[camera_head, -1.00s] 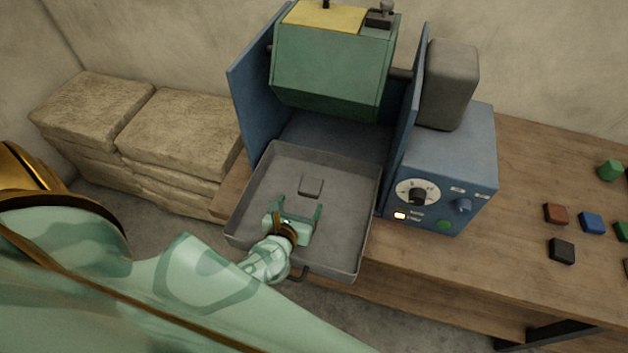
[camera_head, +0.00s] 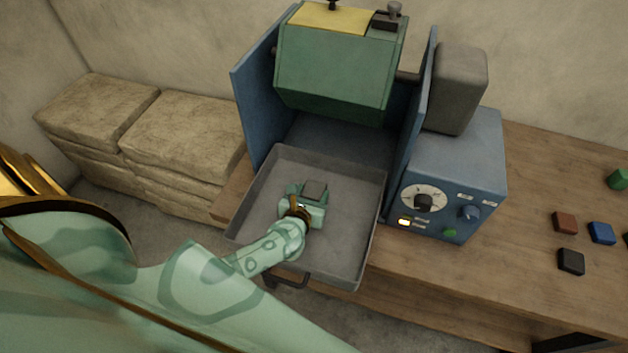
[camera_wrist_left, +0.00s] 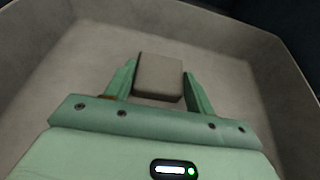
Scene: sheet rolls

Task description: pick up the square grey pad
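The square grey pad (camera_head: 315,190) lies in the grey metal tray (camera_head: 262,205) that sticks out from the machine's front. My left gripper (camera_head: 306,192) is down in the tray, with its fingers on either side of the pad. In the left wrist view the pad (camera_wrist_left: 159,76) sits between the two green fingertips (camera_wrist_left: 157,82). The left finger is close to its side, and a small gap shows at the right finger, so the gripper looks open around it. My right gripper is in neither view.
The tray's raised walls surround my left gripper. A green drum (camera_head: 335,70) hangs between blue side plates behind it. A blue control box (camera_head: 455,165) stands right of the tray. Small blocks, among them a red one (camera_head: 565,222) and a black one (camera_head: 571,261), lie on the wooden table (camera_head: 500,235).

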